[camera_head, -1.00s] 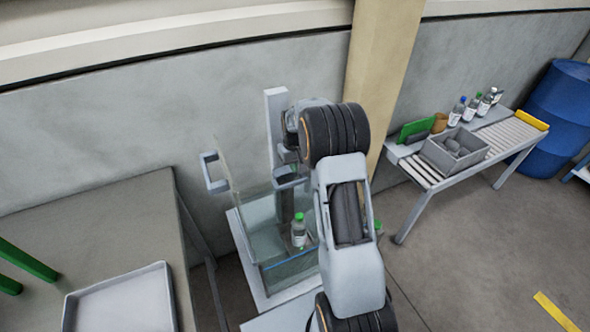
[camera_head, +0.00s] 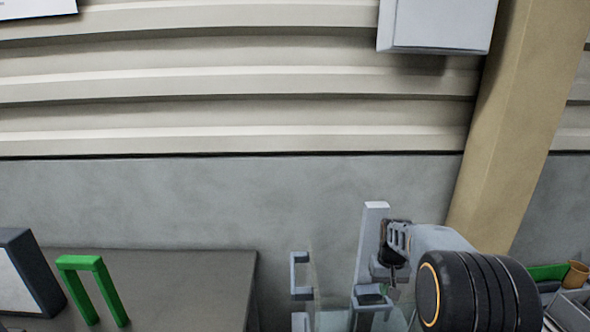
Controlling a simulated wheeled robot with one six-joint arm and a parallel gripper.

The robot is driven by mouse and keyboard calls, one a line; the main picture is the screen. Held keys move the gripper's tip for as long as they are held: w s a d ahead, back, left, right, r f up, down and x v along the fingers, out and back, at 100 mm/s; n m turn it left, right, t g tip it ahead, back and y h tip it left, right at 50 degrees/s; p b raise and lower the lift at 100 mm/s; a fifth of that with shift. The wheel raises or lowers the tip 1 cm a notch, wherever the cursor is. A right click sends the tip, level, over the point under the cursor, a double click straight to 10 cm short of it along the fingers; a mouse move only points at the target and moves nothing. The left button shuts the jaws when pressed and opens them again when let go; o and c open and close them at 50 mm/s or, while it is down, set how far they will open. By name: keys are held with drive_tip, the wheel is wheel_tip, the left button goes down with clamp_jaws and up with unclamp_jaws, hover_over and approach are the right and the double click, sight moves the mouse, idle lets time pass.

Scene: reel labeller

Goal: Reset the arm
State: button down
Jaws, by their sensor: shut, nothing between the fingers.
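My arm comes in at the lower right, and its dark wrist is in front of the labeller's pale upright column (camera_head: 369,245). My gripper (camera_head: 393,292) is small and points down beside that column. It looks shut, with nothing held. The labeller's clear door has a grey handle (camera_head: 300,276) to the left of the column. The lower part of the machine is cut off by the frame's bottom edge. The bottle inside it is not in view now.
A dark bench (camera_head: 190,280) at the left bears a green frame (camera_head: 92,290) and a dark-edged panel (camera_head: 25,275). A tan pillar (camera_head: 525,110) and a wall box (camera_head: 437,25) are at the right. A green item (camera_head: 548,272) and a brown cup (camera_head: 576,273) show at the far right.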

drive_tip(key=s+a+r+t, duration=0.1)
drive_tip(key=s+a+r, duration=0.1)
drive_tip(key=s, duration=0.4)
drive_tip(key=s+a+r+t, duration=0.2)
drive_tip(key=s+a+r, duration=0.1)
drive_tip(key=s, duration=0.4)
drive_tip(key=s+a+r+n+t, duration=0.1)
drive_tip(key=s+a+r, duration=0.2)
drive_tip(key=s, duration=0.4)
drive_tip(key=shift+a+r, duration=0.2)
drive_tip(key=shift+a, duration=0.7)
